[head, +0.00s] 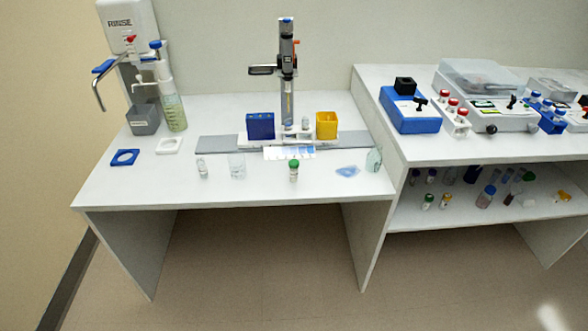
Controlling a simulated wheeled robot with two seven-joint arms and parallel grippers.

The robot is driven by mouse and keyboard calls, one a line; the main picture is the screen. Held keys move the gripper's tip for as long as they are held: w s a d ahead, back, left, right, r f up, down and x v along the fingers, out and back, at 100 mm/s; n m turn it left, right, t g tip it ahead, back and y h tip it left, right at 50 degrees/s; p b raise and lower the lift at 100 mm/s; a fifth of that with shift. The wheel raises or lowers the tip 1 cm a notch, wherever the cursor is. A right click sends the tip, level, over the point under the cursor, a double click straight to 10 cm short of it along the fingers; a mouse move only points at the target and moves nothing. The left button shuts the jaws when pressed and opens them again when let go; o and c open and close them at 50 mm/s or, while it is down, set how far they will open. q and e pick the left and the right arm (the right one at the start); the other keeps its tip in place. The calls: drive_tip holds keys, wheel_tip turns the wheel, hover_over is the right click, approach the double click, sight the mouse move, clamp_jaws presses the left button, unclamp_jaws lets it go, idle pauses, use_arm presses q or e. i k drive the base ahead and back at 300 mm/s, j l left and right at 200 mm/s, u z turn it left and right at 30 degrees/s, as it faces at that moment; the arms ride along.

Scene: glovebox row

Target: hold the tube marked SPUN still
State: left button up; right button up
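No label reading SPUN is legible, so I cannot tell which tube bears it. A small green-capped vial (294,173) stands upright near the front middle of the left bench. A small clear vial (203,169) with a pale label stands to its left. A white rack (290,136) below a vertical column device (287,75) holds small pale items, one of them a tube-like piece (305,123). Several capped tubes stand on the lower shelf at right, including a green-capped one (428,202). Neither of my grippers shows in the view.
A blue bin (260,126) and a yellow bin (327,125) flank the column. A clear beaker (237,166) and a blue patch (348,171) lie near the front. A RINSE dispenser (128,25) stands at left. The right bench (410,148) holds several devices.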

sight(294, 172)
drive_tip(key=i+l+u, duration=0.15)
drive_tip(key=l+u, duration=0.2)
drive_tip(key=u, duration=0.15)
drive_tip(key=i+l+u, duration=0.1)
drive_tip(key=l+u, duration=0.4)
drive_tip(key=j, duration=0.1)
